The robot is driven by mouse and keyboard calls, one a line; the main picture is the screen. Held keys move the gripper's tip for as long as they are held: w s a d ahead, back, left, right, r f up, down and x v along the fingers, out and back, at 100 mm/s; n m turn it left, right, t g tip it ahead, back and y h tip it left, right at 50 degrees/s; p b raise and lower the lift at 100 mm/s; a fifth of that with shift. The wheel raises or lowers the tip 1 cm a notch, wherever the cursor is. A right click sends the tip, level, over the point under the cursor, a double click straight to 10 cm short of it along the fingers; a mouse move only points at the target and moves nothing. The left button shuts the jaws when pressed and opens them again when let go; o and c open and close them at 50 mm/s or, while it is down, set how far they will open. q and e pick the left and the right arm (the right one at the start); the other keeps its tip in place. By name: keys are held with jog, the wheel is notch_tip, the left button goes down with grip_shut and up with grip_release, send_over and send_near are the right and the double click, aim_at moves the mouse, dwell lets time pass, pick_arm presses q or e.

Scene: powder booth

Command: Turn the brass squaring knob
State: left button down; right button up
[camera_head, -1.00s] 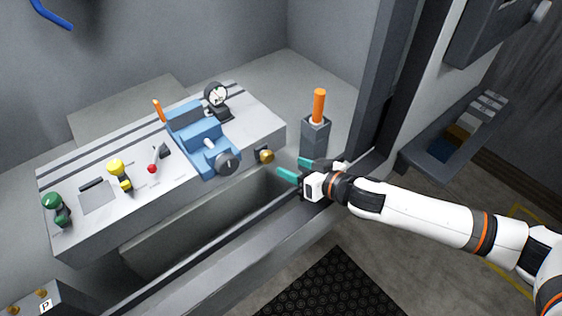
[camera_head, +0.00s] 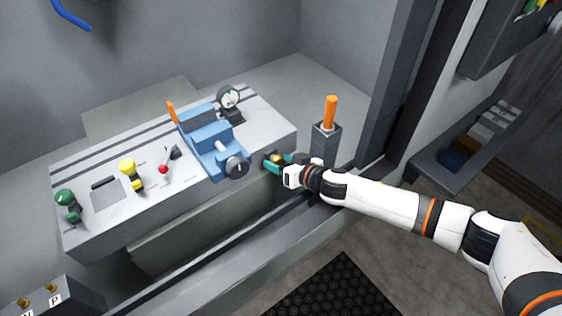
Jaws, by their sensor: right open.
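The brass squaring knob (camera_head: 276,159) sits on the front face of the grey bench near its right end, just right of the blue vise. My right gripper (camera_head: 277,164) is at the knob, with its teal fingers open on either side of it. The fingers partly hide the knob, and I cannot tell whether they touch it. My left gripper is not in view.
The blue vise (camera_head: 211,143) with its dark round handle (camera_head: 237,167) is close left of my gripper. A dial gauge (camera_head: 229,98) stands behind. A grey post with an orange handle (camera_head: 330,112) rises behind my right wrist. A booth sill runs below my arm.

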jog(key=shift+a, duration=0.1)
jog(key=shift+c, duration=0.5)
jog(key=c, duration=0.9)
jog(key=shift+r+n+t+h+p, duration=0.1)
jog(key=shift+n+t+h+p, duration=0.2)
jog(key=shift+n+p, duration=0.3)
jog(key=shift+a+n+h, duration=0.1)
jog(key=shift+n+h, duration=0.3)
jog(key=shift+n, duration=0.1)
jog(key=shift+s+a+n+t+h, duration=0.1)
jog(key=shift+n+t+h, duration=0.35)
jog(key=shift+n, duration=0.45)
jog(key=shift+a+n+t+h+b, duration=0.1)
jog(key=shift+n+t+h+b, duration=0.6)
jog(key=shift+n, duration=0.6)
